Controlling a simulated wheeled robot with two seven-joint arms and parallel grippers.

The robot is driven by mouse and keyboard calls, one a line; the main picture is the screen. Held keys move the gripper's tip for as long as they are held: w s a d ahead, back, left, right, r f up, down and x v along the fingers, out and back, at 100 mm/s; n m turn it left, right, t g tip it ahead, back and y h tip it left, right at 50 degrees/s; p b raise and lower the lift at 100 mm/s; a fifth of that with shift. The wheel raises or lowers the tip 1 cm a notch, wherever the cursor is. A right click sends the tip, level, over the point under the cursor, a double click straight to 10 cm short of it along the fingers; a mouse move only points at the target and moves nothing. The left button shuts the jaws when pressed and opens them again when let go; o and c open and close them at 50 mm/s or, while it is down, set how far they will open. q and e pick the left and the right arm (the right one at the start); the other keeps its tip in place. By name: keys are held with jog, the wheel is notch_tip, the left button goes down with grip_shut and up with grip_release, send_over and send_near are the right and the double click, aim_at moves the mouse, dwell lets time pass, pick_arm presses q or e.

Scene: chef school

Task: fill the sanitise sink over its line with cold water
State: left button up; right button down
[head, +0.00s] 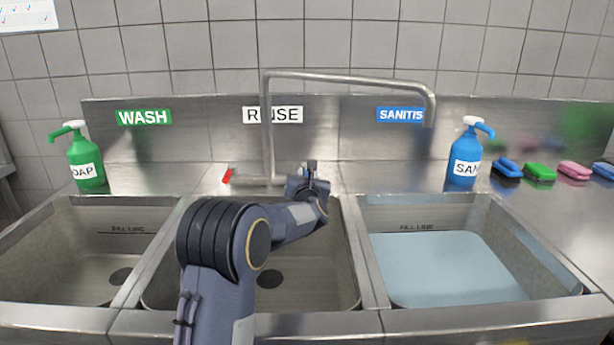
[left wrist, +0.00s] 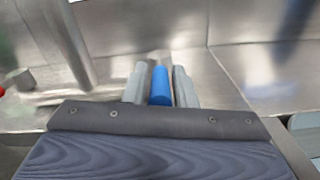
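The sanitise sink is the right basin (head: 362,255), under the blue SANITISE sign (head: 400,115). It holds pale blue water (head: 440,270); its back edge shows just below the dark fill line (head: 420,230). The metal spout (head: 430,110) ends above this basin, and I see no stream from it. My left gripper (head: 311,178) is at the tap behind the middle sink. In the left wrist view its two grey fingers (left wrist: 160,88) are closed closely on either side of a blue tap handle (left wrist: 160,86). My right gripper is out of view.
A red tap handle (head: 227,176) is left of the spout base. The wash sink (head: 75,265) and rinse sink (head: 320,285) look empty.

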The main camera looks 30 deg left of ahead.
pick_arm(q)
grip_shut()
jog(key=shift+w+d+r+n+y, duration=0.1)
jog(key=shift+w+d+n+y, duration=0.1)
jog(key=shift+n+y, duration=0.3)
jog(key=shift+w+d+n+g+y, duration=0.15)
jog(key=shift+d+n+g+y, duration=0.1)
jog(key=shift+n+g+y, duration=0.55)
jog(key=shift+w+d+n+g+y, duration=0.2)
jog(key=shift+n+g+y, duration=0.05)
jog(key=shift+g+y, duration=0.3)
jog(key=shift+w+d+n+g+y, duration=0.15)
jog(key=shift+d+n+g+y, duration=0.1)
jog(key=shift+g+y, duration=0.25)
jog(key=shift+a+g, duration=0.1)
jog(key=shift+g, duration=0.25)
jog(key=shift+o, duration=1.9)
grip_release()
